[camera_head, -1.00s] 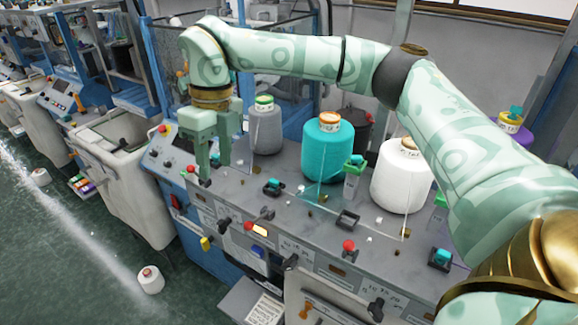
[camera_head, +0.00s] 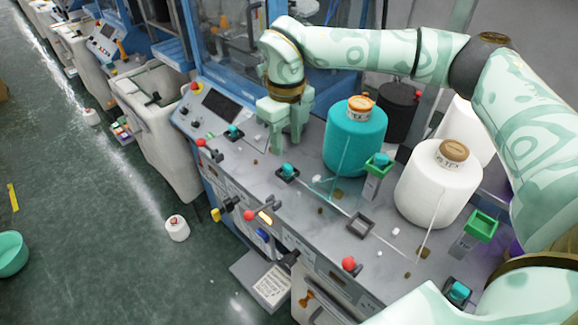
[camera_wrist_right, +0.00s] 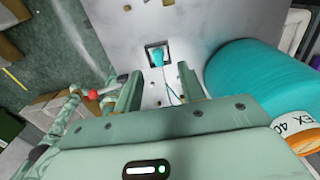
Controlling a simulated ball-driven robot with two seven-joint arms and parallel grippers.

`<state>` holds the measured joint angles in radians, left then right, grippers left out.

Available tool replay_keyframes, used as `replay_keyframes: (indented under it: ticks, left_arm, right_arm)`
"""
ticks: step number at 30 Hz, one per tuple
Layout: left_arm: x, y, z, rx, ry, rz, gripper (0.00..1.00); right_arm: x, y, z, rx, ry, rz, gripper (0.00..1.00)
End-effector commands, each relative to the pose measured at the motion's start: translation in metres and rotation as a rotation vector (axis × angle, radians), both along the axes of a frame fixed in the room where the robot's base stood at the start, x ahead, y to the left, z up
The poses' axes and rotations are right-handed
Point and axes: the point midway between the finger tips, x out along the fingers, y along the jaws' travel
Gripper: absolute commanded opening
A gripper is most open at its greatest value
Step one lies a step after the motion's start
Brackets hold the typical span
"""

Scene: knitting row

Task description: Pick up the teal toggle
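Several teal toggles sit on the grey machine top. One teal toggle (camera_head: 288,170) stands in a dark square socket just in front of my right gripper (camera_head: 287,147). A toggle in such a socket (camera_wrist_right: 158,57) also shows in the right wrist view, ahead of and between my fingers. It looks like the same one. My right gripper is open and empty, its fingers apart and pointing down. The toggle appears clear of both fingers. Other teal toggles are left of the gripper (camera_head: 233,131), on a green-topped holder (camera_head: 380,160) and at lower right (camera_head: 459,291). My left gripper is out of view.
A teal yarn cone (camera_head: 352,140) stands close to the right of my gripper, with a white cone (camera_head: 438,185) beyond. An empty dark socket (camera_head: 360,224) lies on the machine top. Red knobs (camera_head: 349,264) line the front edge. A green-topped holder (camera_head: 481,226) stands at right.

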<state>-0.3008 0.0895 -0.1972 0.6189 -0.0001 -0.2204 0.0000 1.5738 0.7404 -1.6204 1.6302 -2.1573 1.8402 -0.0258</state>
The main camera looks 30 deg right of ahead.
Motion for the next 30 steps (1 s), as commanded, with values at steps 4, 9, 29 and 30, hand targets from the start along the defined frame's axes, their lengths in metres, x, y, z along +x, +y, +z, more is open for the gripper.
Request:
replay_keyframes:
  ticks: [4,9,29,30]
  left_arm:
    - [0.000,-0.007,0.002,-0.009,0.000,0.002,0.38]
    - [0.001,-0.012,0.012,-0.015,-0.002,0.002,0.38]
    - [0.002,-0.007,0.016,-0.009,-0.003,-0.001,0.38]
    - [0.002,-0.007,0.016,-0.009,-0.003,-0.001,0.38]
  right_arm:
    - [0.000,0.000,-0.011,0.000,-0.001,0.002,0.40]
    - [-0.006,-0.001,-0.033,0.000,0.004,0.001,0.40]
    - [-0.007,0.000,-0.063,0.000,-0.001,0.001,0.00]
    - [-0.007,0.000,-0.063,0.000,-0.001,0.001,0.00]
